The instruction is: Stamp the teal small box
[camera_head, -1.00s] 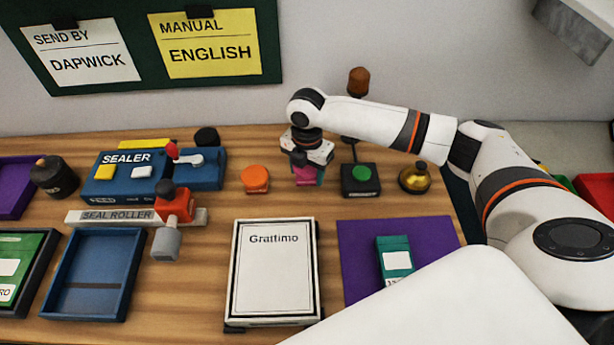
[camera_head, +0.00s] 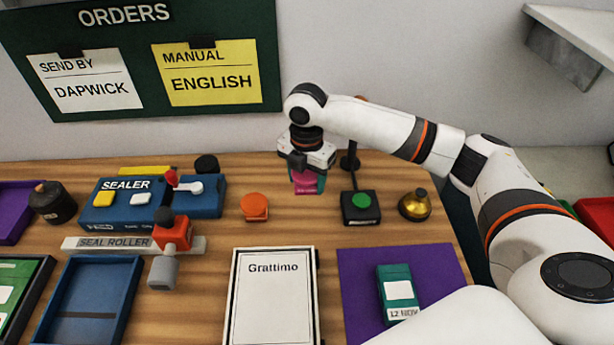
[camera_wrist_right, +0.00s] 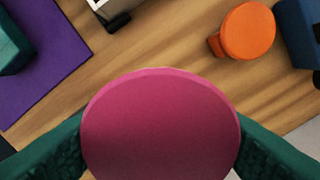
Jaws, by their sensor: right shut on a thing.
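The teal small box (camera_head: 393,283) lies on a purple mat (camera_head: 358,262) at the right front of the table. It has a white label and a strip reading "12 NOV". A corner of it shows in the right wrist view (camera_wrist_right: 12,45). My right gripper (camera_head: 308,172) is shut on a magenta stamp (camera_head: 305,184) behind the Grattimo box, to the left and back of the teal box. In the wrist view the stamp's round magenta top (camera_wrist_right: 160,125) sits between the green finger pads. Its underside is hidden. My left gripper is out of view.
An orange round item (camera_head: 254,207), a black box with a green button (camera_head: 361,207) and a brass bell (camera_head: 414,205) stand around the gripper. The sealer (camera_head: 125,205) and a blue tray (camera_head: 90,300) are left.

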